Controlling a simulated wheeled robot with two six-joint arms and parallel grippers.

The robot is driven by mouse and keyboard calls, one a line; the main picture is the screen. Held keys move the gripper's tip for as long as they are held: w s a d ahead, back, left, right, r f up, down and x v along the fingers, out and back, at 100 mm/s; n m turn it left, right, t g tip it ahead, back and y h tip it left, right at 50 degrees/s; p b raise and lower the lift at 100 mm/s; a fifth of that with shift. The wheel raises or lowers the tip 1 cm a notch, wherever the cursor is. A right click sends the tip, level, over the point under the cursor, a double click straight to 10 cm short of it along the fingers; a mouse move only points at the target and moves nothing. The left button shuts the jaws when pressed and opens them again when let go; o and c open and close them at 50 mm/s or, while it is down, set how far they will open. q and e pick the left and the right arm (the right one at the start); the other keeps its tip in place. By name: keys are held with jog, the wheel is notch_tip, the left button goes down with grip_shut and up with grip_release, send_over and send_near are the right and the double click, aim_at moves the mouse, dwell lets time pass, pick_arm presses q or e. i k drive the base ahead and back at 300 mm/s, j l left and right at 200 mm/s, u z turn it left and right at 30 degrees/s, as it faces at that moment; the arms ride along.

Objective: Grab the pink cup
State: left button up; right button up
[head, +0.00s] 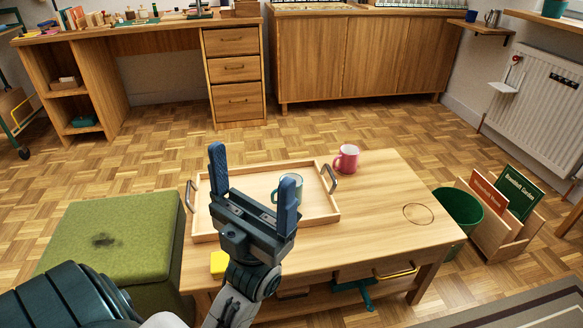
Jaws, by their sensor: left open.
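The pink cup (347,159) stands upright on the wooden table (385,205), just beyond the tray's right back corner. Its handle points left. My left gripper (252,178) is open, with two blue fingers wide apart and nothing between them. It is over the near part of the tray, left of the pink cup and nearer to me. My right gripper is out of view.
A wooden tray (318,217) with metal handles holds a light cup with a teal handle (292,181), partly hidden by my gripper. A yellow item (218,262) lies at the table's near left. A green ottoman (118,236) stands left, a green bin (459,208) right. The table's right side is clear.

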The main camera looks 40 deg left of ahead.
aim_at(345, 161)
jog(key=i+l+u, duration=0.25)
jog(key=l, duration=0.25)
jog(key=i+l+u, duration=0.25)
jog(key=i+l, duration=0.15)
jog(key=i+l+u, duration=0.55)
jog(key=i+l, duration=0.2)
jog(key=l, duration=0.35)
